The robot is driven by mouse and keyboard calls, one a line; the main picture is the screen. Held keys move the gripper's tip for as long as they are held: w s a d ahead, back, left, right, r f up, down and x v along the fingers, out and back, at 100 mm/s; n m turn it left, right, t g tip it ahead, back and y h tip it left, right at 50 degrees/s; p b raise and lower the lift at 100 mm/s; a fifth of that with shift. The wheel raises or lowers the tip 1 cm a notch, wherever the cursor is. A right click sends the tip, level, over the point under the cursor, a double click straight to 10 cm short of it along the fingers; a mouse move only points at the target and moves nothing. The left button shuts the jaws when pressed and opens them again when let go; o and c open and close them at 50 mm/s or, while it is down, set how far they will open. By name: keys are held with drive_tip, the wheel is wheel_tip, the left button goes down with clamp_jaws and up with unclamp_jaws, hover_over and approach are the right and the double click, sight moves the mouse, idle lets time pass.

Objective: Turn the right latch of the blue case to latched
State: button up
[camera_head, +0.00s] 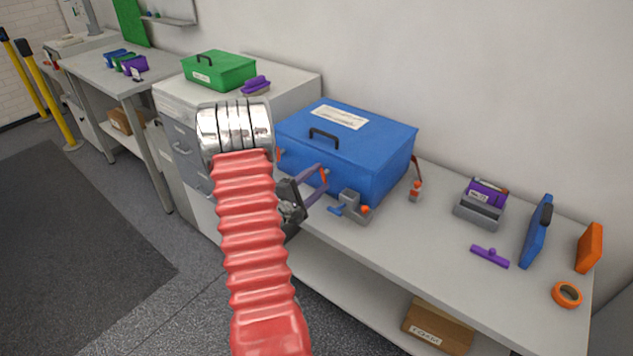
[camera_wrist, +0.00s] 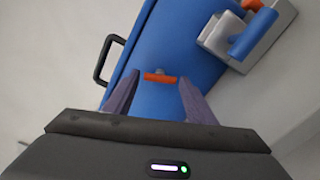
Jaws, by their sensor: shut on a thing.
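The blue case (camera_head: 365,145) stands closed on the bench, with a black handle and a white label on its lid. The wrist view shows the blue case (camera_wrist: 160,45) close up. The right latch (camera_wrist: 160,77) is a small orange bar on its front, lying crosswise between my fingertips. In the head view, my gripper (camera_head: 323,176) reaches the case front from the left, with orange at its purple fingers. My gripper (camera_wrist: 158,80) is shut on the right latch. My arm covers part of the case's left front.
A grey fixture with blue and orange parts (camera_head: 351,206) stands close to the right of my gripper; it also shows in the wrist view (camera_wrist: 265,28). A green case (camera_head: 220,71) stands on the left cabinet. Purple, blue and orange items sit at the bench's right.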

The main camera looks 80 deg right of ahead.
drive_tip(key=m, duration=0.4)
drive_tip(key=shift+f, duration=0.1)
idle(0.3)
drive_tip(key=o, duration=1)
drive_tip(key=shift+o, duration=0.2)
drive_tip(key=v, duration=1.3)
drive_tip(key=shift+w+a, duration=0.2)
drive_tip(key=shift+a, duration=0.15)
